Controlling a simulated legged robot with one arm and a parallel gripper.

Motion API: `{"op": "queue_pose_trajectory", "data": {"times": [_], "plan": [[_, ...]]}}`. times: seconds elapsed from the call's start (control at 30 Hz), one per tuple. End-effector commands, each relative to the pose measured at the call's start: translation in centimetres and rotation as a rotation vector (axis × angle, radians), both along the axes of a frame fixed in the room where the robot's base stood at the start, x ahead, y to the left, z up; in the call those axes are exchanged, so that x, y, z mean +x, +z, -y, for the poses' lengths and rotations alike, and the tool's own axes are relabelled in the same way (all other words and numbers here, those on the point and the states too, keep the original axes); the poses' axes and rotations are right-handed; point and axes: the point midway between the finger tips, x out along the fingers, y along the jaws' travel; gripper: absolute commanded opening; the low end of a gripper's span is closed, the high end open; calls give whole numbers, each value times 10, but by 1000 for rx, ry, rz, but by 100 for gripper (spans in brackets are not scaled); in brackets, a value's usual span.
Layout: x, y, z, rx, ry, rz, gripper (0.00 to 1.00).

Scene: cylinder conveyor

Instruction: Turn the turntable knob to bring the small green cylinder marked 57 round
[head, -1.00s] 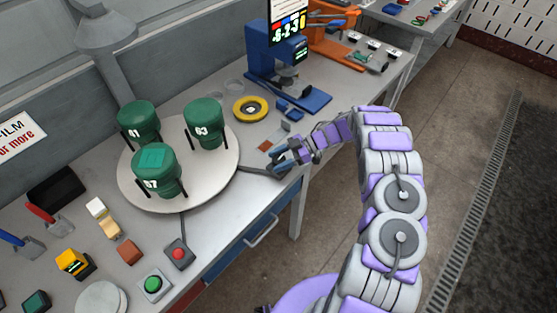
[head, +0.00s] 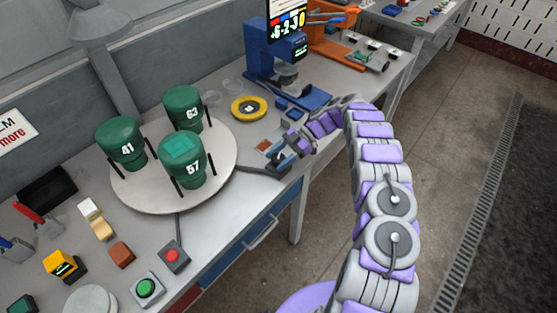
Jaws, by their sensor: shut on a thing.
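The small green cylinder marked 57 (head: 181,166) stands upright in a dark holder at the front right of the round white turntable (head: 146,204). Green cylinders 41 (head: 121,144) and 63 (head: 184,108) stand at its left and back. A dark lever-like piece (head: 262,172), which looks like the turntable knob, sits at the turntable's right, by the table edge. My gripper (head: 280,162) is down at this piece and shut on it. The fingers hide part of the knob, so the exact grip is unclear.
A yellow ring (head: 249,108) and a blue machine (head: 290,85) stand behind my gripper. A red button (head: 173,256) and a green button (head: 146,289) are at the front edge. Small blocks and tools lie on the left of the table.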

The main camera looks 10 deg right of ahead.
Motion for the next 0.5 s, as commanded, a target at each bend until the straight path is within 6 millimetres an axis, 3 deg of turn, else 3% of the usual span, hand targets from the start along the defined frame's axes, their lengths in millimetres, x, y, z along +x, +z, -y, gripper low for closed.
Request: {"op": "queue_pose_trajectory", "data": {"times": [0.47, 0.5], "plan": [[1, -1, 0, -1, 7, 1, 27], [1, -1, 0, -2, 7, 1, 62]]}}
